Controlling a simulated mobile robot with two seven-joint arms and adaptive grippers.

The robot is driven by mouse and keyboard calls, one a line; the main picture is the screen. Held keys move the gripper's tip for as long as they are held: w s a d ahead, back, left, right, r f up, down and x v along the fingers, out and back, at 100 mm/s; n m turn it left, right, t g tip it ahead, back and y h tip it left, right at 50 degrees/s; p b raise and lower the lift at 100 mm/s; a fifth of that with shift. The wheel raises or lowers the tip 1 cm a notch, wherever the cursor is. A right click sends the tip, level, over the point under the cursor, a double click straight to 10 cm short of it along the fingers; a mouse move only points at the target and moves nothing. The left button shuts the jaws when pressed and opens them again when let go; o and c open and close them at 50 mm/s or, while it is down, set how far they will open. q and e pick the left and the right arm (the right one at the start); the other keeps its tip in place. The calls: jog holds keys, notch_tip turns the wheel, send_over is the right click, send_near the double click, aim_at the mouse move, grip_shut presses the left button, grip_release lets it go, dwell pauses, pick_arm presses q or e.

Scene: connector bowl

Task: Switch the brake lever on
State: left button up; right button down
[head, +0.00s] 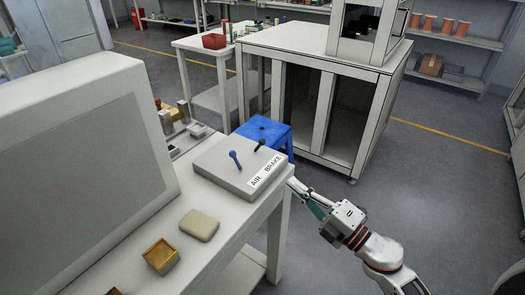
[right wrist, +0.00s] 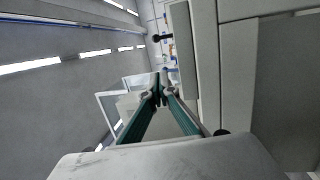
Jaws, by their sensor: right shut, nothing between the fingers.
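A grey box (head: 222,172) labelled AIR BRAKE sits at the right end of the white table. A black lever (head: 260,145) stands further back, beside the word BRAKE, tilted to the right in the head view. My right gripper (head: 293,183) is just off the table's right edge, beside the box and apart from both levers. In the right wrist view its fingers (right wrist: 160,90) are together and empty. A small black knob shows beyond them, probably a lever. My left gripper is not in view.
A large grey panel (head: 80,150) stands at the left of the table. A beige block (head: 199,225) and a yellow tray (head: 161,256) lie in front of the box. A blue stool (head: 264,131) and a white cabinet (head: 340,100) stand behind. The floor at right is clear.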

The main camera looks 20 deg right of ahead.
jog(key=shift+r, duration=0.1)
jog(key=p, duration=0.2)
send_near(259, 146)
jog(key=a, duration=0.1)
jog(key=a+r, duration=0.1)
jog(key=a, duration=0.1)
jog(key=a+r, duration=0.1)
jog(key=shift+w+a+r, duration=0.15)
jog(key=shift+w+a, duration=0.15)
jog(key=shift+w, duration=0.05)
jog(key=shift+w+d+b, duration=0.25)
jog(key=shift+w, duration=0.3)
jog(key=shift+w+d+b, duration=0.25)
jog(key=shift+w, duration=0.3)
jog(key=shift+w+d, duration=0.15)
jog(key=shift+w, duration=0.45)
jog(key=shift+r, duration=0.1)
